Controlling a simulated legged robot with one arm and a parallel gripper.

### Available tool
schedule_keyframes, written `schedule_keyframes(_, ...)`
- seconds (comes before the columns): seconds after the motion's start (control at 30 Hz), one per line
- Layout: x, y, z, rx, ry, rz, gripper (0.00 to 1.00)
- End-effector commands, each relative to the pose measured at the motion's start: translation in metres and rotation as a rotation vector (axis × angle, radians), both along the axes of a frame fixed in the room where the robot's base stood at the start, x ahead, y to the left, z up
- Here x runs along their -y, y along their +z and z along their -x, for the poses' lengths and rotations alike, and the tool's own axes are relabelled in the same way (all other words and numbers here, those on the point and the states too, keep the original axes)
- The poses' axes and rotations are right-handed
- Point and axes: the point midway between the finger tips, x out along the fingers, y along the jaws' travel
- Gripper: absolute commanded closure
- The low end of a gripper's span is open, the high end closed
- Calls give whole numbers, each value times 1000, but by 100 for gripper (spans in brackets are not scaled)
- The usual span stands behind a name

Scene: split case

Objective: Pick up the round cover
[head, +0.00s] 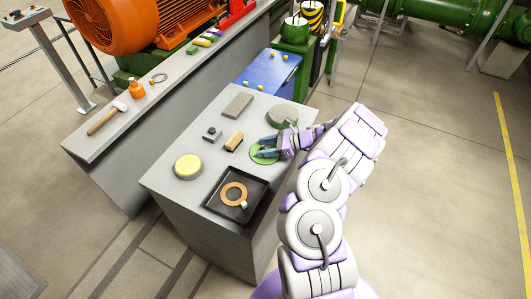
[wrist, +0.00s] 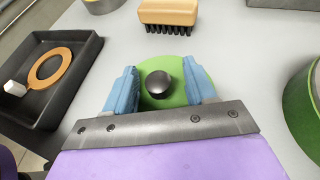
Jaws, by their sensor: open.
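The round cover is a flat green disc with a black knob; its green face shows in the wrist view (wrist: 172,62), and its green edge shows in the head view (head: 262,160). It lies on the grey worktop. My gripper (head: 268,148) is over it, partly hiding it in the head view. In the wrist view my gripper (wrist: 161,88) is open, its blue fingers on either side of the black knob (wrist: 159,85) with gaps left and right. I cannot tell how far above the disc the fingertips are.
A black tray (head: 220,206) with an orange ring (head: 233,194) stands at the front. A brush (head: 233,141) lies close behind the cover. A yellow-topped round item (head: 188,166) is at left, a green-sided round item (wrist: 304,112) close at right. A grey block (head: 238,105) lies farther back.

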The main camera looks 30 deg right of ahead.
Motion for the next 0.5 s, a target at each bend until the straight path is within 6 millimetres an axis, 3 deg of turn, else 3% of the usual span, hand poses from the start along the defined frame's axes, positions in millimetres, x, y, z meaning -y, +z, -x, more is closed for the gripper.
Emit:
schedule_keyframes(0.13, 0, 1, 0, 1, 0, -1, 46)
schedule_keyframes(0.5, 0, 1, 0, 0, 1, -1, 81)
